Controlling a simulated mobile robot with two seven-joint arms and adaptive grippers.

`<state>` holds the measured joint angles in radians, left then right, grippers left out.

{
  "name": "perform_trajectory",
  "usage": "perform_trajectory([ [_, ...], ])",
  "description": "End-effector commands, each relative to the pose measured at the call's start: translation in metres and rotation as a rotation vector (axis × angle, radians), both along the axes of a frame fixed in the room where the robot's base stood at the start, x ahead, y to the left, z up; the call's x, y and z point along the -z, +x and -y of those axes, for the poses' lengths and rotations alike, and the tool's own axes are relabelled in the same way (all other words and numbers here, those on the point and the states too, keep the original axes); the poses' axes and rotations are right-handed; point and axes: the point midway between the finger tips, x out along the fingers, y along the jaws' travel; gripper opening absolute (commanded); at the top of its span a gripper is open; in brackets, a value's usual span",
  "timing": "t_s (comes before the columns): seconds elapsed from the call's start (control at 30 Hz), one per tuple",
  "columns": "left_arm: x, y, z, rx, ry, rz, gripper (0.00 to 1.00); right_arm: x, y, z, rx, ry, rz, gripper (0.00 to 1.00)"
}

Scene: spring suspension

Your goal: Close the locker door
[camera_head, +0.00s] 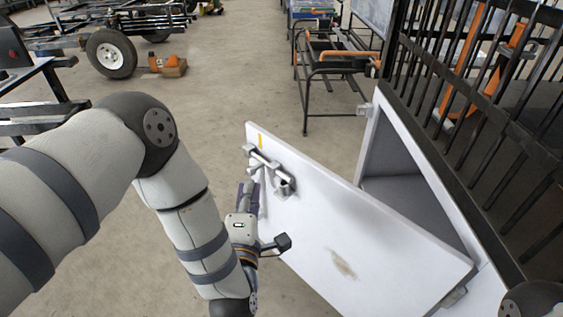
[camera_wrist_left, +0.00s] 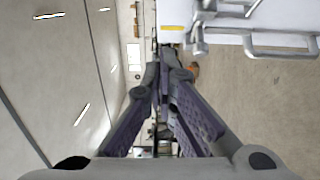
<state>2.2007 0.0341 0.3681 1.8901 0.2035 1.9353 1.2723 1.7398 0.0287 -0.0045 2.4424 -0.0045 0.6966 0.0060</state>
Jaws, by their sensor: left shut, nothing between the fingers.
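The white locker door (camera_head: 340,220) stands open in the head view, swung out to the left from the locker (camera_head: 432,185). A grey metal handle and latch (camera_head: 268,168) sits near the door's far free edge, below a yellow mark. My left gripper (camera_head: 249,190) is at the outer face of the door, beside the handle. In the left wrist view my left gripper (camera_wrist_left: 168,68) is shut and empty, its fingertips close to the door's edge (camera_wrist_left: 222,32). The handle (camera_wrist_left: 265,42) is to the right of the fingers there. Whether the fingers touch the door is unclear. My right gripper is not seen.
A dark barred rack (camera_head: 480,90) stands behind and right of the locker. A black metal frame with orange parts (camera_head: 335,65) stands beyond the door. A wheeled cart (camera_head: 110,52) is at the far left. The concrete floor (camera_head: 230,90) between is clear.

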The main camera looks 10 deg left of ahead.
Motion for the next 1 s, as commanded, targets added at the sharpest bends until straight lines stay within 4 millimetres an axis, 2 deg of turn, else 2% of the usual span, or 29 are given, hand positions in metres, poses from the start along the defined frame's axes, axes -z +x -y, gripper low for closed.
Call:
perform_trajectory([
  [0.17,-0.004,0.028,-0.007,-0.001,0.001,0.006,0.0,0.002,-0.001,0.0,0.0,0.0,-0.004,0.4],
  [0.47,-0.002,0.092,-0.022,0.001,0.003,0.001,0.0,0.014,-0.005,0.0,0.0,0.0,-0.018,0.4],
  [0.6,-0.001,0.113,-0.01,0.004,0.004,-0.002,0.0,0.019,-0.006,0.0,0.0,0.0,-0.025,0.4],
  [0.8,-0.002,0.127,-0.002,0.002,0.003,-0.003,0.0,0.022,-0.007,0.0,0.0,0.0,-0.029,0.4],
  [1.0,-0.003,0.128,-0.001,0.002,0.003,-0.003,0.0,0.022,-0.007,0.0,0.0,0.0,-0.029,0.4],
])
